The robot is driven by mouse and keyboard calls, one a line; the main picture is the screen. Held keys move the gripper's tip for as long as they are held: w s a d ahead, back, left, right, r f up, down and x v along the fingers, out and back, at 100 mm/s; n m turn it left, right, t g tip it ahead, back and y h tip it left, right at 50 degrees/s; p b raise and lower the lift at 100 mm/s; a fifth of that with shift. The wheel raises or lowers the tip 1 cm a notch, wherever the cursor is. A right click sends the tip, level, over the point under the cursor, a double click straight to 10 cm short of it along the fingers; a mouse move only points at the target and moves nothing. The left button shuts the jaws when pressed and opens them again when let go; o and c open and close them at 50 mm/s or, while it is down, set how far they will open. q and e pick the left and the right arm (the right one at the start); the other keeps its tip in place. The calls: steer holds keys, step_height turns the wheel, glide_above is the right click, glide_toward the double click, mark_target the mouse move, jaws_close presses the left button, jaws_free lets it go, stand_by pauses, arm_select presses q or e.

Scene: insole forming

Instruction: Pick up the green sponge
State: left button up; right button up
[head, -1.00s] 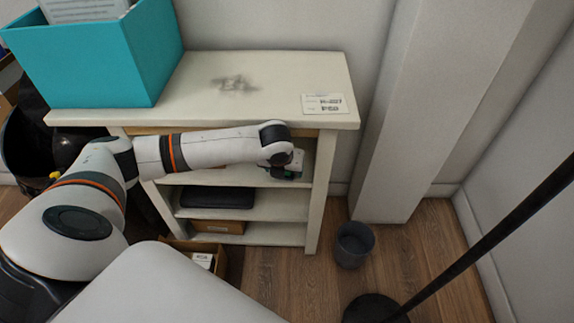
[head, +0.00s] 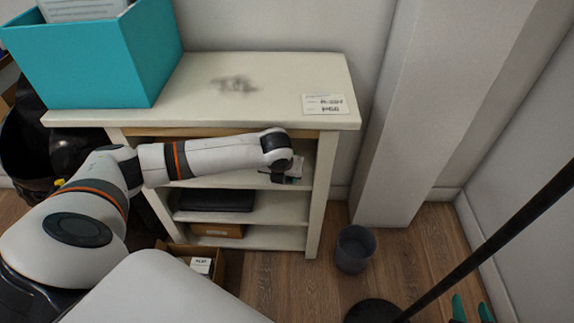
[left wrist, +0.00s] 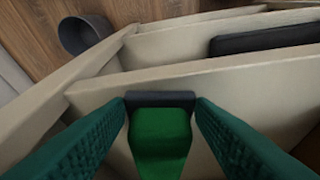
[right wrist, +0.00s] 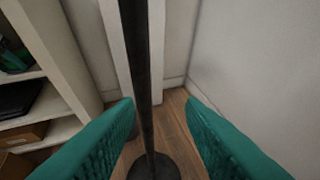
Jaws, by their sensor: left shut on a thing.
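The green sponge (left wrist: 160,140) is between the two teal fingers of my left gripper (left wrist: 160,104) in the left wrist view, with a dark band across its far end. My left gripper is shut on it, at the shelf unit's upper opening. In the head view my left wrist mostly hides the gripper and sponge. My right gripper (right wrist: 160,103) is open and empty in the right wrist view, its fingers either side of the view of a black pole. Its teal fingertips (head: 472,309) show at the lower right of the head view.
The cream shelf unit (head: 280,85) carries a teal box (head: 95,65) on top and a dark flat item (head: 217,200) on a lower shelf. A grey bin (head: 354,249) stands on the floor. The black pole (head: 500,230) stands near my right gripper.

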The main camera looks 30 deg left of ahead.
stand_by(0.3)
